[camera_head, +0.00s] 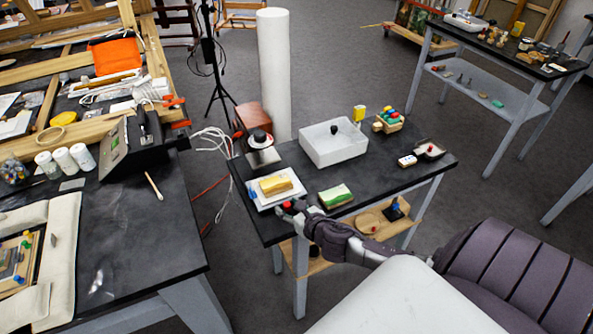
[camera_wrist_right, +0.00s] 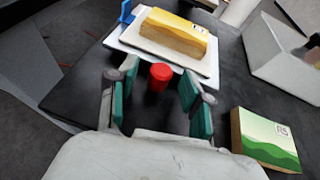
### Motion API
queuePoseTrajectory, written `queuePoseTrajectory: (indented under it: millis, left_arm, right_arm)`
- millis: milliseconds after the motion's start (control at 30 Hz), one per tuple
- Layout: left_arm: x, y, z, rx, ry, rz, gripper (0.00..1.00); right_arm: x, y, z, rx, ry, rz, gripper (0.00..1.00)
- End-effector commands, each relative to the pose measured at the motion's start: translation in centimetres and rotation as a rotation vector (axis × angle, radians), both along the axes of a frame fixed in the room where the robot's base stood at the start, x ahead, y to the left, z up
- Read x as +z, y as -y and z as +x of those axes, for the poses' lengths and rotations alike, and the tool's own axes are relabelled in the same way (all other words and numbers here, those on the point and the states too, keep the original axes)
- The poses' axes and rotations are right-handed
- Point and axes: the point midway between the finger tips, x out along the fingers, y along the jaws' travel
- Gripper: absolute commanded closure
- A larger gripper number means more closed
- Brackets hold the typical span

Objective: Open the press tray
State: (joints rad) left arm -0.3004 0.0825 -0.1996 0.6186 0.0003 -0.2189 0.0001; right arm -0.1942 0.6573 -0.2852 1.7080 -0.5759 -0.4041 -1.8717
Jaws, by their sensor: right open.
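The press (camera_head: 261,148), with a dark round top, stands at the left end of the small black table. Its white tray (camera_head: 256,199) lies in front of it with a yellow block (camera_head: 275,184) on top; the tray also shows in the wrist view (camera_wrist_right: 122,40). A red knob (camera_wrist_right: 160,77) sits at the tray's near edge. My right gripper (camera_head: 287,208) is at the knob; in the wrist view its two green-padded fingers (camera_wrist_right: 158,92) stand open on either side of it, with gaps. I cannot tell whether the knob joins the tray. My left gripper is not in view.
A green block (camera_head: 335,196) lies right of my right gripper. A white basin (camera_head: 333,146) stands behind it, with a toy-like rack (camera_head: 388,120) and small items further right. A low shelf (camera_head: 372,220) is under the table. A large workbench (camera_head: 140,230) stands left across a gap.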

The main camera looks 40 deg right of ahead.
Motion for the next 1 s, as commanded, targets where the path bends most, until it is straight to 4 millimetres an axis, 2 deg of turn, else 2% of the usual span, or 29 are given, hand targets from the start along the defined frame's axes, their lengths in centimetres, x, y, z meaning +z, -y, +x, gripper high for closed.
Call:
queuePoseTrajectory:
  millis: [500,733,1000]
  left_arm:
    - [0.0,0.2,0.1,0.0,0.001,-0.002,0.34]
    - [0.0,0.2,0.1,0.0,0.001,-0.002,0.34]
    - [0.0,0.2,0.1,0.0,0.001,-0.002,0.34]
  right_arm:
    - [3.5,-0.7,-8.9,0.001,-0.004,0.001,0.5]
    - [4.4,-0.8,-10.6,0.0,-0.001,0.0,0.5]
    - [4.5,-0.8,-10.7,0.0,0.0,0.0,0.5]
